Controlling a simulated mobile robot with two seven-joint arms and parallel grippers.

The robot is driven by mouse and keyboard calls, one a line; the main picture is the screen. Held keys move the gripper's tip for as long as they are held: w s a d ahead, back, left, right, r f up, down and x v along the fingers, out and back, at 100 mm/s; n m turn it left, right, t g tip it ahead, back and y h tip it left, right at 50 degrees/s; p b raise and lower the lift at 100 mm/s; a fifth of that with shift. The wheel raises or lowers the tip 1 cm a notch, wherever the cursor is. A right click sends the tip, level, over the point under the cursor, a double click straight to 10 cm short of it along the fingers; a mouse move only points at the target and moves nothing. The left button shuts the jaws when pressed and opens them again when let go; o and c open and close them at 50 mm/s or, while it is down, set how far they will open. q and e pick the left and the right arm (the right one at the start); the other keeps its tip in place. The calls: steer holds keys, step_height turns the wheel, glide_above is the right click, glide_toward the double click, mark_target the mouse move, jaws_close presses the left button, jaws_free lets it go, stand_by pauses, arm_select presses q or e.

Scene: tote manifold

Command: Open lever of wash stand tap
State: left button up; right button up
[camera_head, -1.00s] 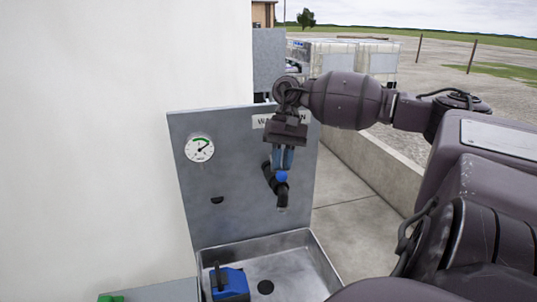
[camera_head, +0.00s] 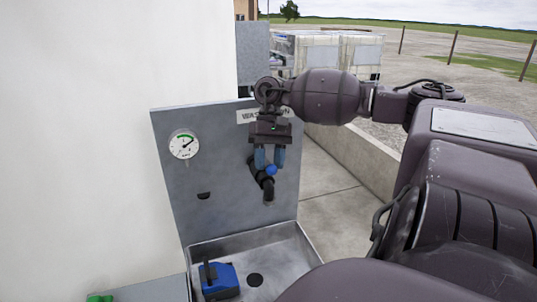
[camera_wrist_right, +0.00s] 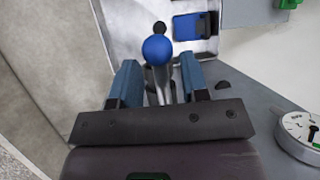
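The wash stand tap (camera_head: 268,190) is a dark fitting on the grey back panel above the sink. Its lever ends in a blue ball knob (camera_head: 271,169), which also shows in the right wrist view (camera_wrist_right: 157,48). My right gripper (camera_head: 270,160) is at the tap from above, pointing down. In the right wrist view its two blue fingers (camera_wrist_right: 158,80) are apart, one on each side of the grey lever stem (camera_wrist_right: 163,85). I see a gap beside the stem, and cannot tell if either finger touches it. My left gripper is not in view.
A round gauge (camera_head: 184,145) is on the panel (camera_head: 175,205) left of the tap. The metal sink (camera_head: 285,262) below holds a blue and black object (camera_head: 218,280). A white wall (camera_head: 80,150) stands at left, and a low concrete wall (camera_head: 350,165) runs behind at right.

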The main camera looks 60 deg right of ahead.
steer(key=shift+d+r, duration=0.15)
steer(key=shift+r, duration=0.1)
steer(key=shift+w+r, duration=0.1)
steer(key=shift+r, duration=0.1)
steer(key=b+v, duration=0.1)
steer(key=v, duration=0.9)
steer(key=shift+d, duration=0.1)
stand_by(0.4)
